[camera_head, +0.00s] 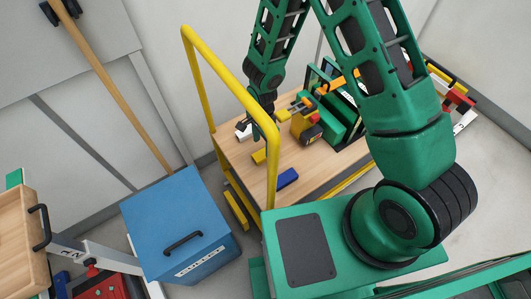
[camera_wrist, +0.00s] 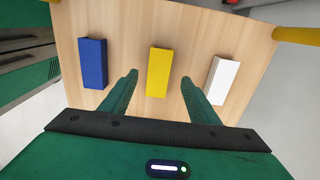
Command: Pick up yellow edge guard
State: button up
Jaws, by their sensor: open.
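The yellow edge guard (camera_wrist: 158,72) is a small yellow block lying on the wooden cart top (camera_wrist: 190,30). In the wrist view it lies between a blue block (camera_wrist: 93,63) on the left and a white block (camera_wrist: 224,80) on the right, apart from both. My gripper (camera_wrist: 160,82) is open, with its two green fingers pointing towards the yellow block, one to each side of it in the picture. The gap in height between fingers and block is hard to tell. In the head view the yellow block (camera_head: 259,156) lies below my gripper (camera_head: 266,121).
A yellow cart rail (camera_head: 230,85) rises at the near left of the cart. A yellow and black tool (camera_head: 305,127) and green frames (camera_head: 335,112) stand right of the blocks. A blue box (camera_head: 176,220) stands left of the cart. Bare wood surrounds the blocks.

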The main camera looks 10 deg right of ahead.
aim_at(263, 153)
jog(key=shift+f, duration=3.05)
jog(key=c, duration=1.1)
